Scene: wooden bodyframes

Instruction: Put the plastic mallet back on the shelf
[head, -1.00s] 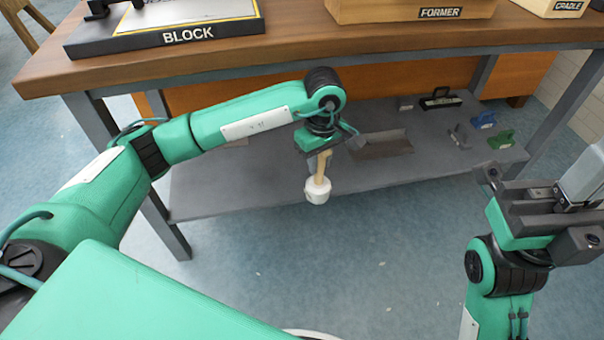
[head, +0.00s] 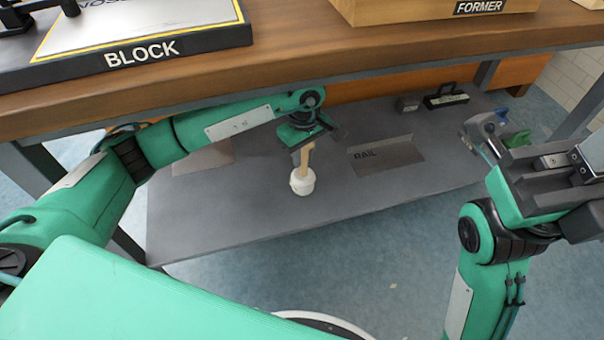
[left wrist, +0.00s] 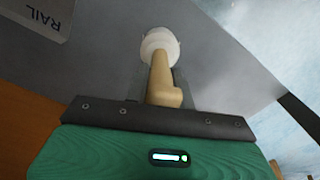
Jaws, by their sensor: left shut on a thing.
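The plastic mallet has a white head (head: 302,181) and a tan handle (head: 304,160). It hangs head down from my left gripper (head: 308,143), which is shut on the handle. In the head view the mallet appears over the grey lower shelf (head: 230,220) under the bench; I cannot tell whether its head touches the shelf. The left wrist view shows the mallet (left wrist: 160,50) extending from the jaws, with shelf surface behind it.
A dark patch marked RAIL (head: 386,155) lies right of the mallet, and a plain brownish patch (head: 205,158) lies left. A black handled item (head: 446,97) and a green item (head: 518,138) are on the shelf's right. The wooden bench top (head: 290,58) overhangs my left arm.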

